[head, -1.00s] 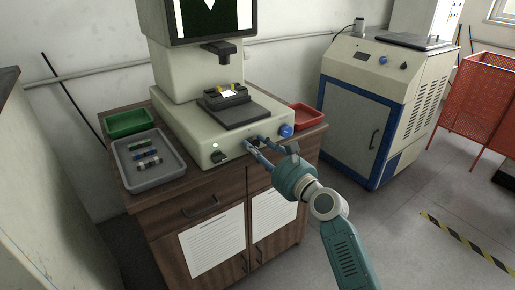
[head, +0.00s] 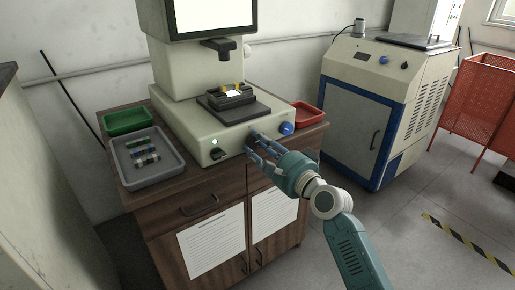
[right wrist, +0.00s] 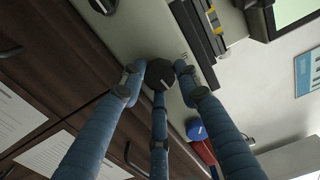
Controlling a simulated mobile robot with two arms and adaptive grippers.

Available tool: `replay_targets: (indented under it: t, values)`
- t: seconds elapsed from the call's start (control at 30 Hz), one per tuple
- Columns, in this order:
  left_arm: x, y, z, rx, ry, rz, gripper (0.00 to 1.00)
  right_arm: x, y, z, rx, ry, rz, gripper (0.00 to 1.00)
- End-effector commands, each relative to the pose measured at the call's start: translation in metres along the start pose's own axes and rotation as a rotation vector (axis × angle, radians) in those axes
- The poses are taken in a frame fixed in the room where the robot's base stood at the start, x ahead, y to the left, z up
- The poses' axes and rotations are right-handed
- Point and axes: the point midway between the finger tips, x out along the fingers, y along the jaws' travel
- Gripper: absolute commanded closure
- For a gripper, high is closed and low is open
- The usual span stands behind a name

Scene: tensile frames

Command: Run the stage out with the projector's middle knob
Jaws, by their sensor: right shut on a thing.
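The projector (head: 178,78) stands on a wooden cabinet with its screen (head: 212,15) lit plain white. Its dark stage (head: 240,111) carries a fixture (head: 228,98) with yellow parts and a bright patch, under the lens. On the front panel are a dark left knob (head: 217,154) and a blue right knob (head: 287,128). My right gripper (head: 254,141) is at the panel between them. In the right wrist view its fingers (right wrist: 160,75) are closed around the dark middle knob (right wrist: 160,74). The head view hides most of that knob. My left gripper is not in view.
A grey tray (head: 128,174) with several small cylinders and a green tray (head: 127,122) lie left of the projector. A red tray (head: 308,113) is at its right. A cream and blue machine (head: 358,110) and red mesh panels (head: 478,90) stand further right.

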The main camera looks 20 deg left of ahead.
Motion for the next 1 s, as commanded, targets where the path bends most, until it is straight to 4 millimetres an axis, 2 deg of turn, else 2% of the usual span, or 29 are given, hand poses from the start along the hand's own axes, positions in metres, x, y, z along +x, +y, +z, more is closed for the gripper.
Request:
replay_targets:
  t: [0.03,0.5,0.7,1.0]
  values:
    - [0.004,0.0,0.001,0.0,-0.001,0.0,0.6,-0.001,0.006,-0.004,-0.046,0.004,0.008,0.94]
    - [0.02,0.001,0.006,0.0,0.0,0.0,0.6,-0.001,0.004,-0.005,-0.493,0.006,0.007,0.94]
    - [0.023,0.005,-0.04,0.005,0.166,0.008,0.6,-0.001,0.002,-0.004,-0.684,0.006,0.006,0.94]
    - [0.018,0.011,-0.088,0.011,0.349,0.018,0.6,-0.001,-0.001,-0.004,-0.97,0.007,0.004,0.94]
